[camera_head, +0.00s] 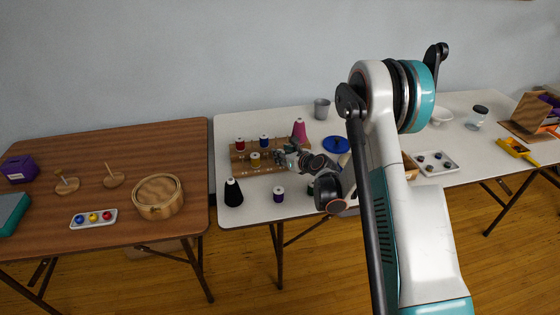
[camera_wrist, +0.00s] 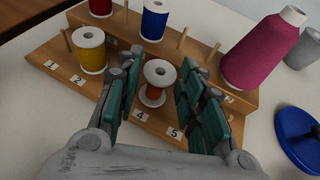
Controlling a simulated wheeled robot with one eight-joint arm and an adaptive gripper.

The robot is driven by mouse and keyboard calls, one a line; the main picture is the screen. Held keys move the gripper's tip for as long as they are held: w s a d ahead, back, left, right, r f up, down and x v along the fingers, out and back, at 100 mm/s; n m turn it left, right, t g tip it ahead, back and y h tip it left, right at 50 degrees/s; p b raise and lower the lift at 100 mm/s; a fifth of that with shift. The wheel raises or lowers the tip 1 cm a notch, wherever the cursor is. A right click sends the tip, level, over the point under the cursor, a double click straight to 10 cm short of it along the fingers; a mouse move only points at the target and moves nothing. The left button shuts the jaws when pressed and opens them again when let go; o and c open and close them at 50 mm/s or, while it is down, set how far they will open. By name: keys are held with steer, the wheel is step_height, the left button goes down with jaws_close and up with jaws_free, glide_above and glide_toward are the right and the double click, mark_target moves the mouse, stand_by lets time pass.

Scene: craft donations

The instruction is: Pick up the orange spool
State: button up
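The orange spool (camera_wrist: 157,85) stands upright on the lower step of a wooden rack (camera_wrist: 160,120), with a pale top and base. It sits between the fingers of my gripper (camera_wrist: 163,75), which are spread on its left and right with gaps showing. In the head view my gripper (camera_head: 283,158) is over the right part of the rack (camera_head: 240,168). I cannot make out the orange spool there.
On the rack are a yellow spool (camera_wrist: 89,50), a red spool (camera_wrist: 100,6) and a blue spool (camera_wrist: 154,20). A magenta cone (camera_wrist: 262,48) stands at the right, near a blue disc (camera_wrist: 300,138). A black cone (camera_head: 233,192) and purple spool (camera_head: 279,194) stand in front.

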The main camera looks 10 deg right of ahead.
steer(key=shift+x, duration=1.2)
steer(key=shift+s, duration=0.1)
steer(key=c, duration=0.4)
